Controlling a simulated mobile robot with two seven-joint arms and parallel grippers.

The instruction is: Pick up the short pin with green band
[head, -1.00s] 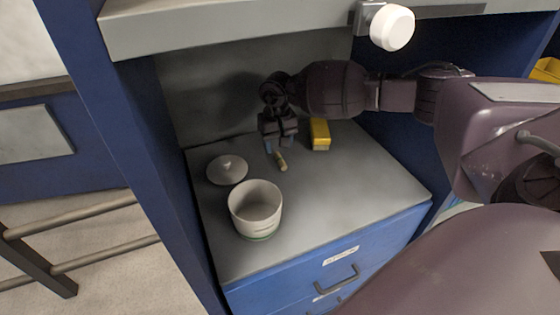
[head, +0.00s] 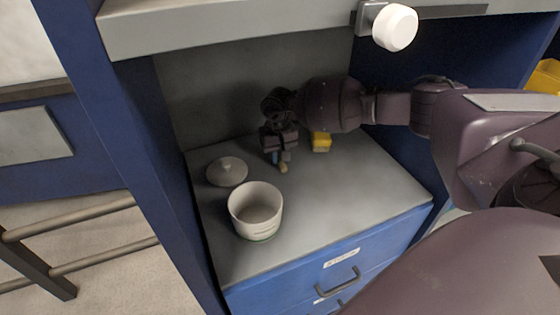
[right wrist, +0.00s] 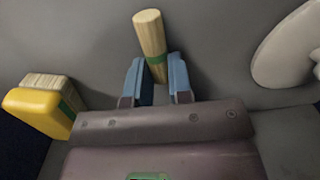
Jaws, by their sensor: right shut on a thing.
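The short wooden pin with a green band (right wrist: 149,35) stands out between the fingers of my right gripper in the right wrist view. My right gripper (right wrist: 154,75) is shut on it, with a blue finger on each side near the green band. In the head view the pin (head: 284,168) shows small below my right gripper (head: 279,160), over the back part of the grey worktop. I cannot tell whether the pin touches the worktop. My left gripper is not in view.
A yellow-topped block or brush (head: 321,142) lies just right of the gripper. A white pot (head: 256,212) stands open in front, with its round lid (head: 227,171) to the left. A shelf (head: 250,22) overhangs. The worktop (head: 370,195) is clear at right.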

